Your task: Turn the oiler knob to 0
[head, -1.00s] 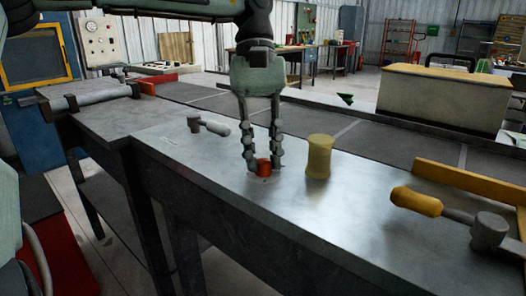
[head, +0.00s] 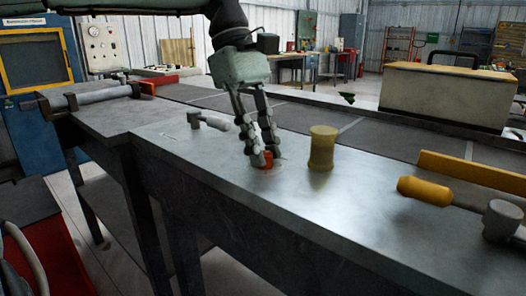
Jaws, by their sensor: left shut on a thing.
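The oiler knob is a small orange-red knob (head: 268,160) on the grey metal table top in the head view. My left gripper (head: 262,158) reaches down to it from above, with its fingers tilted. It is shut on the knob, and the fingers cover part of it. No scale or 0 mark on the knob can be read at this size. My right gripper is not in view.
A yellow spool-shaped piece (head: 322,148) stands just right of the knob. A grey-handled lever (head: 209,122) lies to the left. The front table top (head: 330,225) is clear.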

